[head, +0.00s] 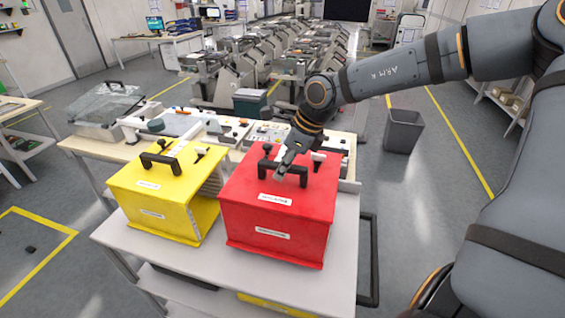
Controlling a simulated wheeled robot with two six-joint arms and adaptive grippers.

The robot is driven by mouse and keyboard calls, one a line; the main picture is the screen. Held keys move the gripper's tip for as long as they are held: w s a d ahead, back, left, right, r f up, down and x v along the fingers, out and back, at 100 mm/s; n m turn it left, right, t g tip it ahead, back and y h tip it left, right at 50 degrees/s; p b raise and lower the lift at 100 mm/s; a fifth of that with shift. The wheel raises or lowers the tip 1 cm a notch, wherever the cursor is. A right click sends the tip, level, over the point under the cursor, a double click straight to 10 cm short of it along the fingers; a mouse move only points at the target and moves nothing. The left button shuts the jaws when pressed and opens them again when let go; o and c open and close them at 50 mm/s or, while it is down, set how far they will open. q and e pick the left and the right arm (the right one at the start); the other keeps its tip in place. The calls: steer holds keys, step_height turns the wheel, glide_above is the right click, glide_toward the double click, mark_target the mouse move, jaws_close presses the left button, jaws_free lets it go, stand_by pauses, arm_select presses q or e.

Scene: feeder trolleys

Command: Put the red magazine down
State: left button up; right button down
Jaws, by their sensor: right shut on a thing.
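The red magazine (277,222) is a red box with white labels and a black handle on top. It appears to stand upright on the white top of the trolley (300,287); I cannot tell whether its underside fully touches. My right gripper (291,171) comes down from the upper right and is shut on the black handle of the red magazine. The gripper hides part of the handle. My left gripper is not in view.
A yellow magazine (165,205) stands close to the left of the red one. Behind both is a workbench (92,148) with tools, parts and a clear-lidded box (108,108). A grey bin (403,132) stands on the floor at the right. The trolley's front strip is clear.

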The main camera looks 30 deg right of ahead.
mark_target(284, 181)
steer(key=shift+w+d, duration=0.15)
steer(key=shift+w, duration=0.05)
steer(key=f, duration=0.1)
steer(key=f+p, duration=0.1)
steer(key=f, duration=0.1)
steer(key=shift+w+d+f, duration=0.15)
steer(key=shift+d+f, duration=0.05)
steer(key=shift+a, duration=0.1)
steer(key=c, duration=1.6)
jaws_free()
steer(key=shift+s+f, duration=0.15)
steer(key=shift+s, duration=0.05)
steer(key=o, duration=0.5)
steer(key=shift+s+a, duration=0.1)
steer(key=shift+s, duration=0.05)
steer(key=shift+c, duration=0.2)
